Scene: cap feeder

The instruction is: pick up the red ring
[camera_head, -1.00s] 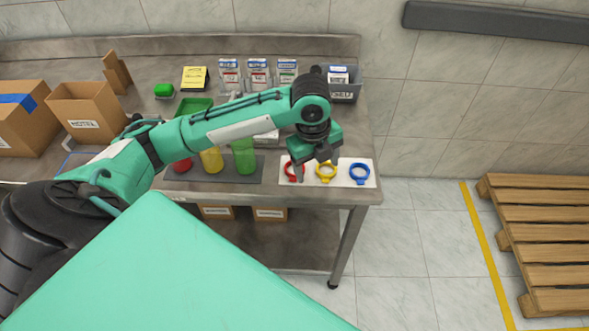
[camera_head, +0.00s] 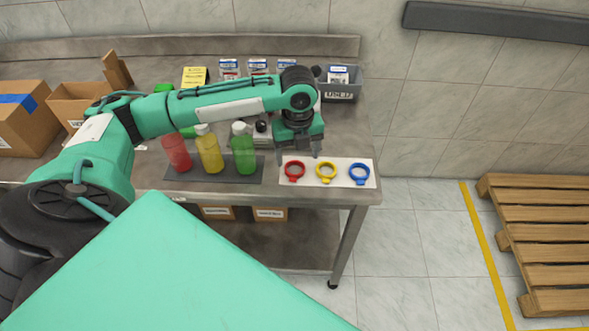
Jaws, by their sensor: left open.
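The red ring (camera_head: 294,171) lies at the left end of a white mat (camera_head: 342,181) near the table's front right. A yellow ring (camera_head: 326,171) and a blue ring (camera_head: 359,172) lie to its right on the same mat. My left gripper (camera_head: 297,158) is open and empty, with its fingers pointing down just behind and above the red ring in the picture. I cannot tell its exact height over the ring. My right gripper is not in view.
Red (camera_head: 177,152), yellow (camera_head: 209,150) and green (camera_head: 243,150) bottles stand on a dark mat (camera_head: 192,186) left of the rings. A grey bin (camera_head: 341,92) and small boxes stand at the back. Cardboard boxes (camera_head: 22,120) are at the left. A pallet (camera_head: 540,240) lies on the floor.

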